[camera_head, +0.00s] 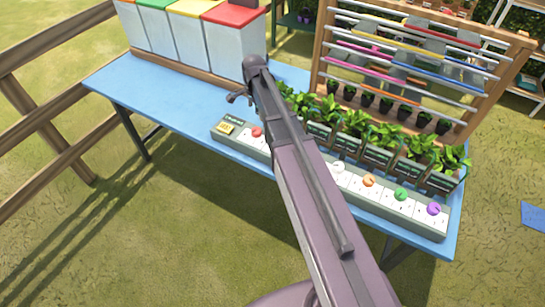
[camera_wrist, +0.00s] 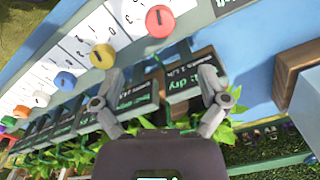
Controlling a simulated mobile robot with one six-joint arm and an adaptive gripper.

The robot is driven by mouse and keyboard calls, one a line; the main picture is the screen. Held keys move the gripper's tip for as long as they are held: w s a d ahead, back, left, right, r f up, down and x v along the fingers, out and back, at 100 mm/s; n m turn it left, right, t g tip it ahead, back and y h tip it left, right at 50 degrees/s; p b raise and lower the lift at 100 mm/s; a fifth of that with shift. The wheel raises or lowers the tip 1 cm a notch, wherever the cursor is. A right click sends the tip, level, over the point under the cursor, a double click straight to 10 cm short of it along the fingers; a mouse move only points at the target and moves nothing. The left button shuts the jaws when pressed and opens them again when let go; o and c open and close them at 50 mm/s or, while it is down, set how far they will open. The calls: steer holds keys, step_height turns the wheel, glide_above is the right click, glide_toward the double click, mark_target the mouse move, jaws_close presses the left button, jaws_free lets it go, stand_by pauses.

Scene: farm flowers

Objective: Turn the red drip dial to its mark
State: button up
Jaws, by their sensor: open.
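The red drip dial (camera_head: 257,132) sits near the left end of a long grey dial panel (camera_head: 222,141) on the blue table. In the wrist view the red dial (camera_wrist: 160,20) is at the top centre, on a white plate with small marks that are too small to read. My gripper (camera_head: 236,97) is above the left part of the panel in the head view. In the wrist view my gripper (camera_wrist: 162,82) has its two fingers spread wide with nothing between them. The red dial lies beyond the fingertips, apart from them. My arm hides the middle of the panel in the head view.
A yellow dial (camera_wrist: 102,56), a blue dial (camera_wrist: 65,81) and an orange dial (camera_head: 369,180) share the panel. Potted plants (camera_head: 355,122) with dark labels stand close behind it. Lidded bins (camera_head: 216,50) and a wooden rack (camera_head: 318,60) stand farther back. The table's left part is clear.

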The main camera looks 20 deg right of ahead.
steer(key=s+f+n+b, duration=0.2)
steer(key=s+n, duration=0.5)
steer(key=s, duration=0.4)
steer(key=s+f+n+b, duration=0.2)
steer(key=s+n, duration=0.5)
steer(key=s, duration=0.4)
steer(key=shift+n+b, duration=0.3)
steer(key=shift+w+d, duration=0.1)
stand_by(1.8)
